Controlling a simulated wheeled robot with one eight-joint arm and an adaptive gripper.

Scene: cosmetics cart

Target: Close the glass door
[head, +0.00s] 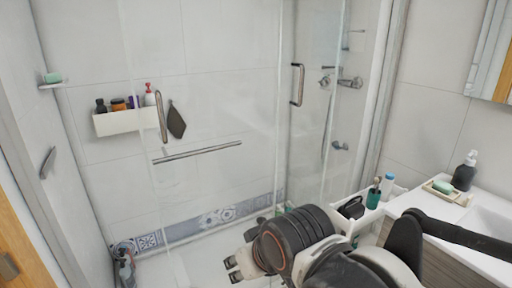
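The clear glass door (215,105) of a shower stands in the middle of the head view. It carries a vertical metal handle (161,117) near its left edge and a horizontal metal bar (198,152). A gap lies between its left edge and the left wall. A second glass panel (325,120) is to the right, with another vertical handle (297,85) near its left edge. My gripper (232,270) is low in the view, below the bar and apart from both handles. Its two fingertips look apart, with nothing between them.
A white wall shelf (125,123) with bottles and a hanging dark cloth (176,120) show behind the glass. Bottles (124,266) stand at the lower left. A white cart (398,190) and a sink counter (465,212) crowd the right side near my arm.

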